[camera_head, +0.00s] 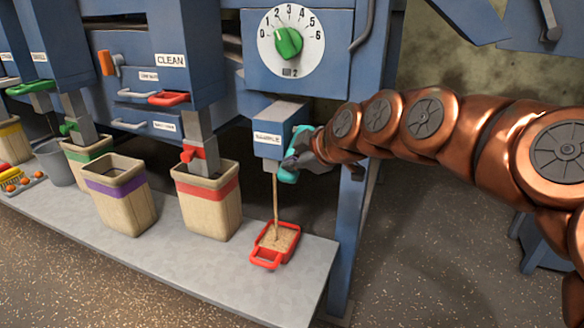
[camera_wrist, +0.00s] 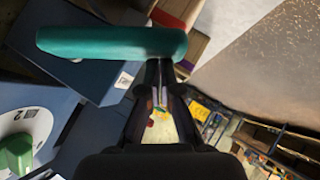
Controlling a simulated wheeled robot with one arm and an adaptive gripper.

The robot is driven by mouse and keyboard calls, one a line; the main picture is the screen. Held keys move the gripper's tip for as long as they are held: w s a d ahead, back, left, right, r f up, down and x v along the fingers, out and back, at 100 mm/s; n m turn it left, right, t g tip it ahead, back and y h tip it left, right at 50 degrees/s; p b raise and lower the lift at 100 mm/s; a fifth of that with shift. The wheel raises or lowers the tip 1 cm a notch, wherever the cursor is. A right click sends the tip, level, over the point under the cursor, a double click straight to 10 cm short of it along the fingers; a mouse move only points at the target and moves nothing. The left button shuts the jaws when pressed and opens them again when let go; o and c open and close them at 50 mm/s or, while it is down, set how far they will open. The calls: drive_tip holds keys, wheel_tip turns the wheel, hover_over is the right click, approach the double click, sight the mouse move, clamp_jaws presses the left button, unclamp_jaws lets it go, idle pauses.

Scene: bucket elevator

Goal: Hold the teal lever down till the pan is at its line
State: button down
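The teal lever (camera_head: 291,160) is on the right side of the blue sample spout box (camera_head: 268,148). My gripper (camera_head: 305,160) is at the lever in the head view. In the wrist view the lever (camera_wrist: 110,43) lies across the tips of my gripper (camera_wrist: 160,85), whose fingers are close together. I cannot tell whether they grip it. A thin stream of grain (camera_head: 276,205) falls from the spout into the red pan (camera_head: 291,228). The pan stands on the grey ledge and holds a layer of tan grain. I cannot make out its line.
A sack with a red band (camera_head: 208,192) and a sack with a purple band (camera_head: 125,190) stand left of the pan on the ledge (camera_head: 170,252). A dial with a green knob (camera_head: 288,43) is above the spout. A blue post (camera_head: 347,230) stands right of the pan.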

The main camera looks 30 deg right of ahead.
wheel_tip(320, 180, up, 9)
idle(0.4)
drive_tip(key=shift+a, duration=0.1)
idle(0.7)
